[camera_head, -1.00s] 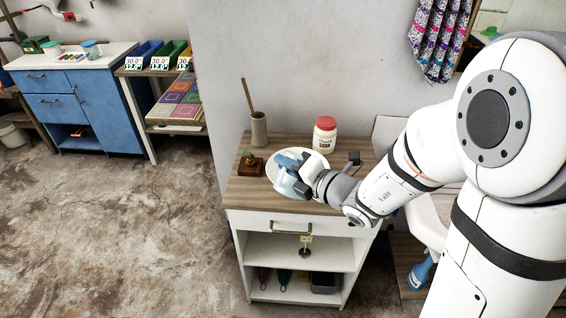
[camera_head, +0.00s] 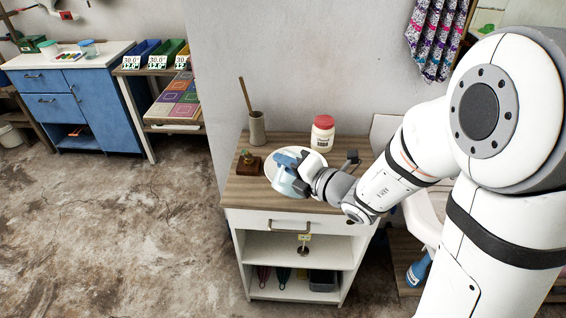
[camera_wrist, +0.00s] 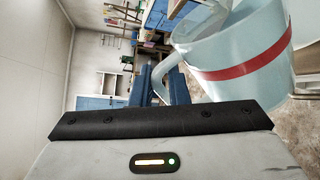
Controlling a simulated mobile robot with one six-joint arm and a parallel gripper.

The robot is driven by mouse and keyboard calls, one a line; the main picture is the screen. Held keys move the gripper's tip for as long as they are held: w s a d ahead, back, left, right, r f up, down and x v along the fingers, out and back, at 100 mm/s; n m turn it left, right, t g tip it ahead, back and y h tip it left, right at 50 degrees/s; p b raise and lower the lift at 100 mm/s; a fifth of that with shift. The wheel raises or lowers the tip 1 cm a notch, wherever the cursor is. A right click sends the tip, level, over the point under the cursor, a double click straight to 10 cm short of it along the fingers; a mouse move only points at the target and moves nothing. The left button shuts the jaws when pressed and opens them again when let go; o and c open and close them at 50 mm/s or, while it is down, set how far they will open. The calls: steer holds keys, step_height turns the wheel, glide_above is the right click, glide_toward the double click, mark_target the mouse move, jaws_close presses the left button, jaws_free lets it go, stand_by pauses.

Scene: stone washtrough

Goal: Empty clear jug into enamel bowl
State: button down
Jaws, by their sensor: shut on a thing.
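My gripper (camera_head: 301,170) is shut on the clear jug (camera_head: 286,183) over the cabinet top. In the wrist view the jug (camera_wrist: 240,70) is pale and see-through with a red band, and its handle lies at the blue fingers (camera_wrist: 163,82). It looks tilted against the room, by how much I cannot tell. The white enamel bowl (camera_head: 319,158) is on the cabinet top, under and behind the jug and gripper, which hide most of its inside. I cannot make out any liquid in the jug or bowl.
A red-lidded jar (camera_head: 322,134) stands behind the bowl. A brown holder with a stick (camera_head: 257,128) and a small dark wooden item (camera_head: 249,163) stand left on the cabinet top (camera_head: 238,190). The wall is close behind. Open floor lies left.

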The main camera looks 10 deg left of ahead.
mark_target(294, 157)
steer(key=shift+w+d+r+m+p, duration=0.15)
steer(key=shift+w+r+m+p, duration=0.2)
steer(key=shift+p, duration=0.6)
steer(key=shift+w+f, duration=0.1)
steer(key=shift+w, duration=0.05)
steer(key=shift+w+d+r+m+g+p, duration=0.2)
steer(key=shift+w+m+p, duration=0.25)
steer(key=shift+p, duration=0.6)
steer(key=shift+w+d+r+m+g+p, duration=0.1)
steer(key=shift+w+d+m+g+p, duration=0.2)
steer(key=shift+p, duration=0.7)
stand_by(1.0)
steer(key=shift+w+m+p, duration=0.3)
steer(key=shift+w+p, duration=0.05)
steer(key=shift+w+d+m+g+p, duration=0.3)
steer(key=shift+w+m+p, duration=0.3)
steer(key=shift+p, duration=0.8)
stand_by(1.5)
steer(key=shift+w+d+f+p, duration=0.15)
steer(key=shift+w+p, duration=0.15)
steer(key=shift+p, duration=0.2)
steer(key=shift+w, duration=0.1)
